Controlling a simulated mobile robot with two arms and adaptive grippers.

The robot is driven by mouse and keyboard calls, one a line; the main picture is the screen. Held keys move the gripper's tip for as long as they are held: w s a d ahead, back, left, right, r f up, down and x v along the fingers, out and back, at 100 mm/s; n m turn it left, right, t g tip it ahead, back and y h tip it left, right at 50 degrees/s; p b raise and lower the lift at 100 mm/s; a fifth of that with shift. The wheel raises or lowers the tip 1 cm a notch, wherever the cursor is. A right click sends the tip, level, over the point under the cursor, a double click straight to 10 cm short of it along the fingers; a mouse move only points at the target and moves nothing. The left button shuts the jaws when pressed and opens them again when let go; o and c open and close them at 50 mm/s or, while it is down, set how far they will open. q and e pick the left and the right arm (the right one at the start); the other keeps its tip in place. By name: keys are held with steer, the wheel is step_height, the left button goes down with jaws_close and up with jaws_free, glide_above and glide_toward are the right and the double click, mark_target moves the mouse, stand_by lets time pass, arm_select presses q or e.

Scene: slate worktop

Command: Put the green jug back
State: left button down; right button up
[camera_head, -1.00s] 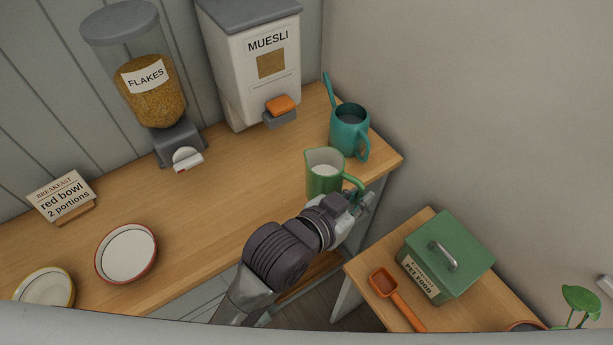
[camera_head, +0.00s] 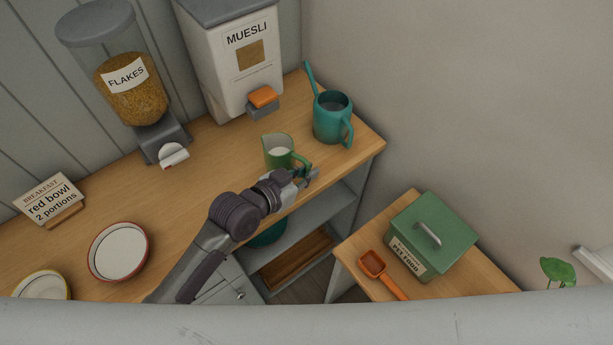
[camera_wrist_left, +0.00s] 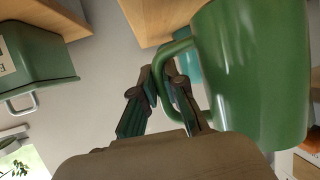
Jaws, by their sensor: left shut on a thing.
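The green jug (camera_head: 277,152) stands upright at or just above the wooden counter, in front of the muesli dispenser; whether it touches the counter I cannot tell. It has pale contents inside. My left gripper (camera_head: 305,180) is shut on the jug's handle, on the jug's right side in the head view. In the left wrist view the jug (camera_wrist_left: 255,75) fills the right side, with the left gripper's fingers (camera_wrist_left: 165,90) at its handle. My right gripper is not in view.
A teal watering can (camera_head: 332,122) stands right of the jug, near the counter's corner. The muesli dispenser (camera_head: 232,80) and flakes dispenser (camera_head: 135,95) are behind. A red-rimmed bowl (camera_head: 118,252) is at left. A green pet food box (camera_head: 440,235) and orange scoop (camera_head: 380,270) lie on the lower table.

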arm_select(q)
step_height(320, 180, down, 2)
steer(key=shift+f, duration=0.25)
steer(key=shift+f, duration=0.2)
steer(key=c, duration=1.2)
jaws_free()
steer(key=shift+c, duration=0.2)
